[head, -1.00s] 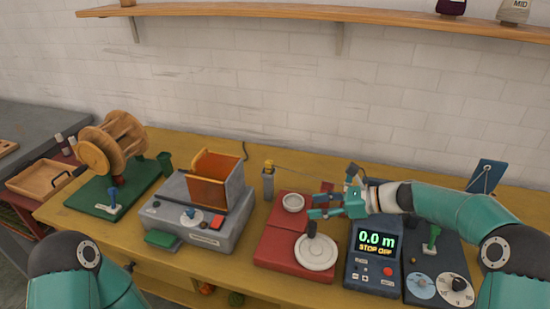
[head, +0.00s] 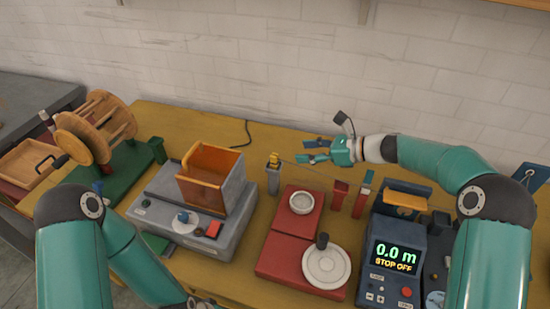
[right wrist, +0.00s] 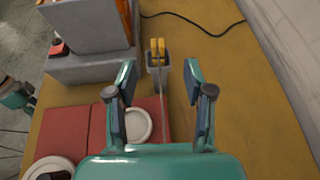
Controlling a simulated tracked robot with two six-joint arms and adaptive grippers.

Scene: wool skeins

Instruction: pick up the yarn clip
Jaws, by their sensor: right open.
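The yarn clip is the small yellow piece (head: 274,158) on top of a grey post (head: 273,180) behind the red base. It also shows in the right wrist view (right wrist: 158,47), upright in the post's grey top, with a thin strand running from it toward me. My right gripper (head: 307,151) is open and empty, just right of the clip and apart from it. In the right wrist view the two fingers (right wrist: 160,85) stand apart, with the clip beyond their tips and between them. My left arm reaches to the bottom edge; its gripper is out of view.
The grey machine with an orange box (head: 211,175) stands left of the post. The red base (head: 285,255) with a white wheel (head: 326,266) is in front. Red uprights (head: 338,195) and a blue meter (head: 394,262) stand to the right. A dark cable (head: 247,135) lies behind.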

